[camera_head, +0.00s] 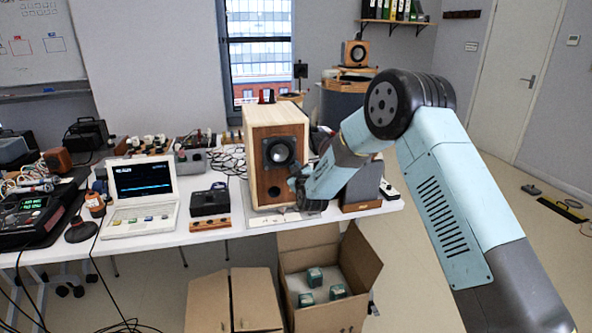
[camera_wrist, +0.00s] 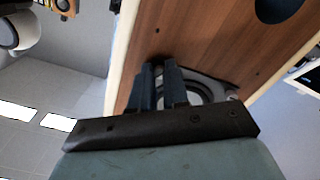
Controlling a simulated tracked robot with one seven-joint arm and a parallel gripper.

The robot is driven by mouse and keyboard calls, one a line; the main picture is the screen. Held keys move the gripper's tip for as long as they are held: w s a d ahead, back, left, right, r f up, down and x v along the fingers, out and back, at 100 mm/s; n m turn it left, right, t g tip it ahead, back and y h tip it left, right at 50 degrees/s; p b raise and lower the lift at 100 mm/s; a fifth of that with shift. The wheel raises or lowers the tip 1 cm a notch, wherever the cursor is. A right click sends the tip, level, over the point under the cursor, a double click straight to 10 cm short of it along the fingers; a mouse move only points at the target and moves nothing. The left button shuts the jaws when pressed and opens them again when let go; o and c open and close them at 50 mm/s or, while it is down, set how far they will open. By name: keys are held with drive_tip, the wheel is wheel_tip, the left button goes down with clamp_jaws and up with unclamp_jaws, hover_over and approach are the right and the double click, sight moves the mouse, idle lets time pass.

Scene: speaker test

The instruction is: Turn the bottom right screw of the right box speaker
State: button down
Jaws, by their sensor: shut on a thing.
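The box speaker (camera_head: 256,165), with a wooden front, stands upright on the white table. Its round driver (camera_head: 279,151) sits above a dark round port (camera_head: 274,192). My gripper (camera_head: 294,183) is at the right side of its front, low beside the driver. In the wrist view the two dark fingers of my gripper (camera_wrist: 159,68) are close together against the wooden panel (camera_wrist: 190,35), at a corner of the driver's grey frame (camera_wrist: 215,85). They are shut on the screw at that corner, which they hide.
A dark-fronted box (camera_head: 362,185) on a wooden base stands right of the speaker, partly behind my arm. A laptop (camera_head: 142,190) and a black device (camera_head: 210,201) are to the left. An open carton (camera_head: 360,262) stands on the floor below the table edge.

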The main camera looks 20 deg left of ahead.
drive_tip(key=m, duration=1)
drive_tip(key=shift+f+m, duration=0.2)
drive_tip(key=shift+m, duration=0.1)
idle(0.4)
drive_tip(key=c, duration=1.1)
unclamp_jaws()
drive_tip(key=shift+r, duration=0.1)
drive_tip(key=v, duration=1.4)
drive_tip(key=shift+w, duration=0.1)
